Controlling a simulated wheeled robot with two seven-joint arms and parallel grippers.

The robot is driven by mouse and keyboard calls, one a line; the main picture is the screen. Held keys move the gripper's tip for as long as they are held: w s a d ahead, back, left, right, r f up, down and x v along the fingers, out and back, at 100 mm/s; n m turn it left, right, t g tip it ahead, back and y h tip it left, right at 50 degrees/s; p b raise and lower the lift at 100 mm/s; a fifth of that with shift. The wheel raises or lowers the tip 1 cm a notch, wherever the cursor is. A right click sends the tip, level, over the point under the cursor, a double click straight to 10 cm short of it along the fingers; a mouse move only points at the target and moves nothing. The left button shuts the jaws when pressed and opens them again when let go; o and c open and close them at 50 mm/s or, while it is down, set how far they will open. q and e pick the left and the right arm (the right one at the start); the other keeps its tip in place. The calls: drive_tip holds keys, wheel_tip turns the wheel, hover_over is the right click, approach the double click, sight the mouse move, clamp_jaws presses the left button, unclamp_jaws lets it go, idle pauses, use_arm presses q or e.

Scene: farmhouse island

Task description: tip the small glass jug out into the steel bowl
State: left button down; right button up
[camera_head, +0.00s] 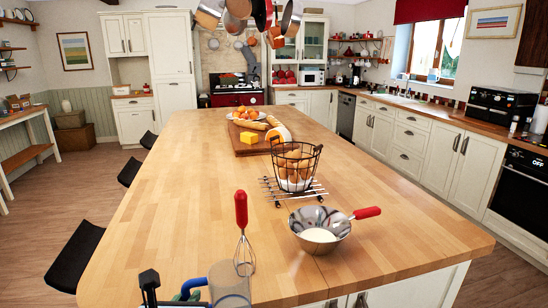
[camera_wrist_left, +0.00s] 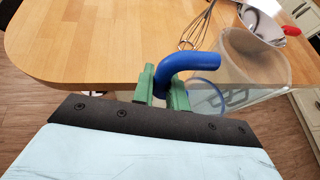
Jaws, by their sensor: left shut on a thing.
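The small glass jug (camera_head: 231,284) is clear, with a blue handle (camera_wrist_left: 190,62). It is at the bottom edge of the head view, at the near edge of the island, and also shows in the left wrist view (camera_wrist_left: 262,68). My left gripper (camera_head: 186,292) has its green fingers (camera_wrist_left: 162,88) shut around the handle. The jug looks about upright; I cannot tell what is in it. The steel bowl (camera_head: 336,229) stands on the island, right of and beyond the jug, with something white in its bottom. It also shows in the wrist view (camera_wrist_left: 262,24). My right gripper is not in view.
A red-handled utensil (camera_head: 366,213) rests on the bowl's right rim. Behind are a wire basket (camera_head: 318,161) of eggs on a rack and a board (camera_head: 243,150) with food. The island's left side is clear.

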use_arm(q)
drive_tip(key=s+a, duration=0.1)
drive_tip(key=a, duration=0.1)
drive_tip(key=s+a+b, duration=0.1)
drive_tip(key=shift+s+a, duration=0.35)
drive_tip(key=shift+s, duration=0.05)
idle(0.7)
